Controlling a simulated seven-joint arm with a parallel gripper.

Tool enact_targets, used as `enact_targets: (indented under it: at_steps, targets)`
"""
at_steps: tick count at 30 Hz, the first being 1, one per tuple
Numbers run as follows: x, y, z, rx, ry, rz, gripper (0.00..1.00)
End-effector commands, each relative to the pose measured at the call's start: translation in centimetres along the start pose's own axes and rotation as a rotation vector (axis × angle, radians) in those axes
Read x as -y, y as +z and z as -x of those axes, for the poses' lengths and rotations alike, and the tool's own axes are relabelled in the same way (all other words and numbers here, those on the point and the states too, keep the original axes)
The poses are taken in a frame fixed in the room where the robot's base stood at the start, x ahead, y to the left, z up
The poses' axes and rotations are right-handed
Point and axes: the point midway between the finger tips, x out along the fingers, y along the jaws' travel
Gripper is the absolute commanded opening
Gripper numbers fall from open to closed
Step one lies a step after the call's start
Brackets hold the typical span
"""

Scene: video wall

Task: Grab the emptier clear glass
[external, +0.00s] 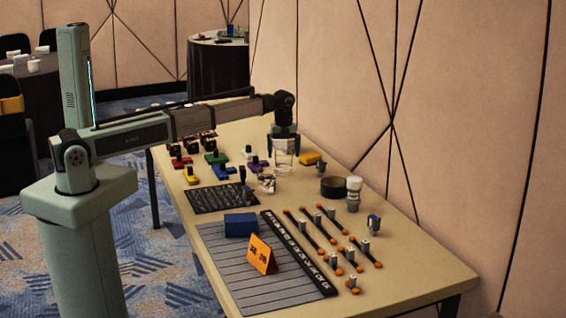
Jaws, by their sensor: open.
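A tall clear glass (283,160) stands on the table towards the back, and looks mostly empty. A second, shorter clear vessel (267,184) stands nearer the camera and seems to hold small light and dark things; its contents are too small to tell. My gripper (284,150) points down over the tall glass with its fingers open. In this view one finger shows to each side of the glass's upper part. I cannot tell whether either finger touches it.
A dark round container (334,187) and a white-topped jar (353,194) stand to the right. Coloured blocks (215,158) lie to the left. A blue box (240,225), an orange card (262,254) and several small connector pieces (319,223) are at the front.

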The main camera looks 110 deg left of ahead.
Motion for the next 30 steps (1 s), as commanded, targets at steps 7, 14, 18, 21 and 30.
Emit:
enact_targets:
  at_steps: [7, 14, 18, 21, 30]
  targets:
    - [0.1, 0.2, -1.4, 0.0, 0.001, 0.0, 1.0]
    - [0.1, 0.4, -4.4, 0.0, 0.001, 0.0, 1.0]
    - [0.1, 0.4, -5.3, 0.0, 0.0, 0.0, 1.0]
    - [0.1, 0.4, -5.3, 0.0, 0.0, 0.0, 1.0]
    - [0.1, 0.4, -5.2, 0.0, 0.0, 0.0, 0.79]
